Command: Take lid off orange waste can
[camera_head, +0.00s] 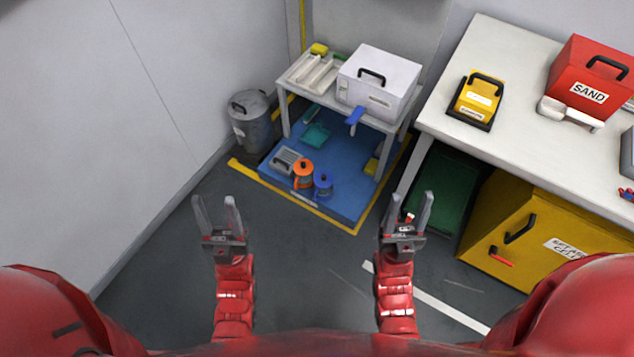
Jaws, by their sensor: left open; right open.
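The small orange can (303,180) stands upright on a blue mat on the floor, under the small table. Its orange lid (303,166) with a dark handle sits on top. My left gripper (217,213) is open and empty, in front of the mat and left of the can. My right gripper (411,211) is open and empty, right of the can, near the big table's front leg. Neither gripper touches the can or the lid.
A blue lidded can (323,185) stands close beside the orange one. The small table (292,77) carries a white box (377,83) above the blue mat (345,205). A grey bin (250,122) stands left. A yellow cabinet (520,235) stands right. The floor between my grippers is clear.

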